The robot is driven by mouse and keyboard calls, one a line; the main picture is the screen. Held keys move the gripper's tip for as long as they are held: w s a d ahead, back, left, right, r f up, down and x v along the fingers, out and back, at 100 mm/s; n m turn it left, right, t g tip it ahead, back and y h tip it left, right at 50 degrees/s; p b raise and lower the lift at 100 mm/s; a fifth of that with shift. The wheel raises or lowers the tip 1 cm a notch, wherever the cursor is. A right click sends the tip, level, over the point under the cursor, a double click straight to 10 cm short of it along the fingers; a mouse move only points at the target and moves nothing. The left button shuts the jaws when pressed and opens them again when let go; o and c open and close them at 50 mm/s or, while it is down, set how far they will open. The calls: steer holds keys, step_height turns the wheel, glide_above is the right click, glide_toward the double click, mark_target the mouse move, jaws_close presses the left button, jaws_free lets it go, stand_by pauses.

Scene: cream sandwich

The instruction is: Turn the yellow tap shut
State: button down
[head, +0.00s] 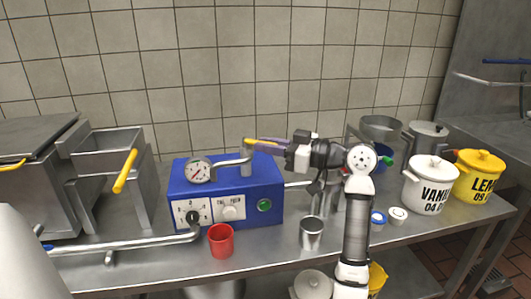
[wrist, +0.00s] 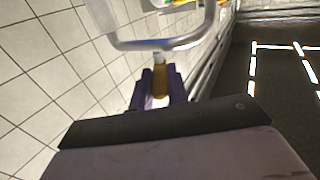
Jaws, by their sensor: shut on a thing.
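The yellow tap handle (head: 250,141) sits at the top of the blue machine (head: 240,207), by a bent metal pipe (head: 234,161). My gripper (head: 268,144) reaches in from the right, above the machine, with its purple fingers on the handle. In the wrist view, my gripper (wrist: 161,88) has one finger on each side of the amber-yellow handle (wrist: 160,78). The handle's near part is hidden by the gripper body. The bent pipe (wrist: 165,44) runs just beyond the fingertips.
A gauge (head: 199,170) stands at the machine's left. A red cup (head: 221,241) and a metal cup (head: 311,232) stand in front on the counter. Fryer baskets with a yellow handle (head: 125,170) are at left. White (head: 430,185) and yellow (head: 478,178) buckets are at right.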

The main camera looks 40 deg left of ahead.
steer(key=shift+w+a+n+g+h+p, duration=0.25)
steer(key=shift+w+n+g+h+p, duration=0.1)
steer(key=shift+n+g+h, duration=0.9)
steer(key=shift+w+a+n+g+h+p, duration=0.25)
steer(key=shift+w+n+g+h, duration=0.25)
steer(key=shift+n+g, duration=0.8)
steer(key=shift+w+a+n+g+h+p, duration=0.3)
steer(key=shift+n+g+h, duration=0.6)
steer(key=shift+g, duration=0.85)
steer(key=shift+h, duration=0.25)
steer(key=c, duration=1.4)
jaws_free()
steer(key=shift+o, duration=0.2)
